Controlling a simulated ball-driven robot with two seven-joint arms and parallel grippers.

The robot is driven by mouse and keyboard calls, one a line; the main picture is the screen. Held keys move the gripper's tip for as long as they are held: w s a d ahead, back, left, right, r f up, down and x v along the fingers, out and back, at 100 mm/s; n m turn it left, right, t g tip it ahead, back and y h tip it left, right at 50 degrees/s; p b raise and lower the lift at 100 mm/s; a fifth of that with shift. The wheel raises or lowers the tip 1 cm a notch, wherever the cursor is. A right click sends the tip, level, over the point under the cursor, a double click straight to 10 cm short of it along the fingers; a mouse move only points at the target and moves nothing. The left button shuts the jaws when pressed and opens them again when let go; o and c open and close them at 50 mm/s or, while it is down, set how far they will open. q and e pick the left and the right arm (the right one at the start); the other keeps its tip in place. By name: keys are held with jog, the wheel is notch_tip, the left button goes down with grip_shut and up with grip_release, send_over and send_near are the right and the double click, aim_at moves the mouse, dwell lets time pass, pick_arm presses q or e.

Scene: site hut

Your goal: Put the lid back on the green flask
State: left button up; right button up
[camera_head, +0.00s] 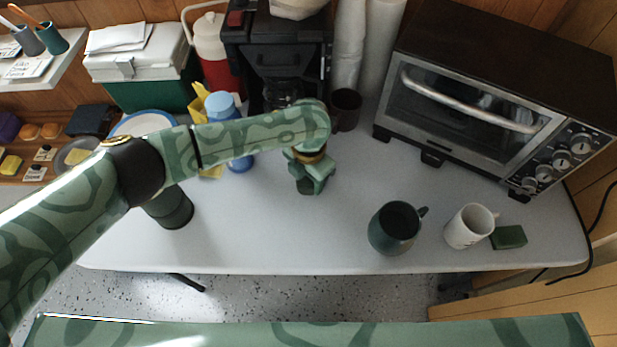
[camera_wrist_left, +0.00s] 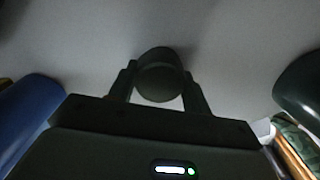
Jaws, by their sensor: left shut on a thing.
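The green flask (camera_head: 172,208) is a dark green cylinder standing on the left part of the table, and my left arm hides its top from the head view. My left gripper (camera_head: 311,186) is over the middle of the table, to the right of the flask and apart from it, pointing down. In the wrist view the left gripper (camera_wrist_left: 158,88) is shut on a small dark round piece, which looks like the flask's lid (camera_wrist_left: 158,82). In the head view I cannot make out the lid clearly. My right gripper is not in view.
A blue flask (camera_head: 241,163) stands behind my left forearm. A dark green mug (camera_head: 388,236), a white mug (camera_head: 463,230) and a green sponge (camera_head: 509,237) are at the right. A toaster oven (camera_head: 470,115) and a coffee maker (camera_head: 275,60) stand behind. The front middle is clear.

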pick_arm(q)
jog(key=shift+r, duration=0.1)
jog(key=shift+r, duration=0.3)
notch_tip(320, 180, up, 2)
jog(key=shift+r+p, duration=0.15)
jog(key=shift+p, duration=0.65)
jog(key=s+d+r+p, duration=0.3)
jog(key=s+r+p, duration=0.4)
jog(key=s+r, duration=0.3)
jog(key=shift+s+d, duration=0.2)
jog(key=shift+s, duration=1.65)
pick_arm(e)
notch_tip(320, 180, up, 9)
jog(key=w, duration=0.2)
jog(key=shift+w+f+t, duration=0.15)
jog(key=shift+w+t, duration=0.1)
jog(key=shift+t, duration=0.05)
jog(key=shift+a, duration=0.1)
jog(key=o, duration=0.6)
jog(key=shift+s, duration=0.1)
